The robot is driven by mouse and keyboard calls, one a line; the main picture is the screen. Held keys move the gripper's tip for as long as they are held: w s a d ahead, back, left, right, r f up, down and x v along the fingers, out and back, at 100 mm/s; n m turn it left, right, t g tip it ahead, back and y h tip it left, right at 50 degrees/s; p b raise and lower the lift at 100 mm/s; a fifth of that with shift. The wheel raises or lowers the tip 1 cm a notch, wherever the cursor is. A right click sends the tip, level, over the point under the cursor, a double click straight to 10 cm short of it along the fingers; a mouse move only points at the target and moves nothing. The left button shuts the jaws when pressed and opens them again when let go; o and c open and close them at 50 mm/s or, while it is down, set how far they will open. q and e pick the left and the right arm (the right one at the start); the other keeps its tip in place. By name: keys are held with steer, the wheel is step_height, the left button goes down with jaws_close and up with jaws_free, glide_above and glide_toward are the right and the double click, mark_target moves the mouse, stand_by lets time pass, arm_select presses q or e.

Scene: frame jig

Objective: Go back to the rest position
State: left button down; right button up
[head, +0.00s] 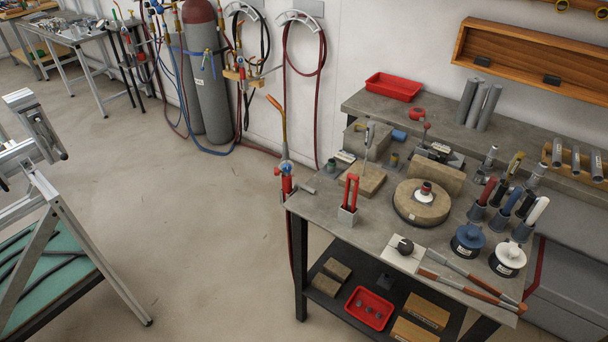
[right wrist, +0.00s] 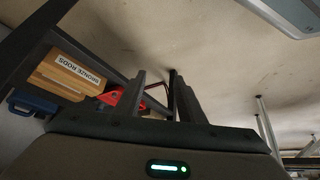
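My right gripper (right wrist: 161,90) shows in the right wrist view with its two dark fingers apart and nothing held between them. Beyond the fingers are the floor, a dark table leg and the workbench's lower shelf area. Neither gripper shows in the head view. My left gripper is in no view. The workbench (head: 335,212), at the right of the head view, carries tools and stands clear of any visible arm.
A metal frame (head: 75,225) stands at the left. Gas cylinders (head: 207,75) and hoses are by the wall. A red tray (head: 369,308) is on the lower shelf. A bronze rods box (right wrist: 66,76) shows beside my right gripper's view. The floor (head: 200,220) between is clear.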

steer(key=s+d+f+g, duration=0.1)
steer(key=s+f, duration=0.3)
steer(key=s, duration=0.5)
steer(key=s+d+f+g+h+b, duration=0.1)
steer(key=s+f, duration=0.4)
steer(key=s, duration=0.5)
steer(key=s+d+f+g+b, duration=0.1)
steer(key=s+f+g, duration=0.2)
steer(key=s, duration=0.7)
steer(key=shift+d+f, duration=0.35)
steer(key=shift+f, duration=0.3)
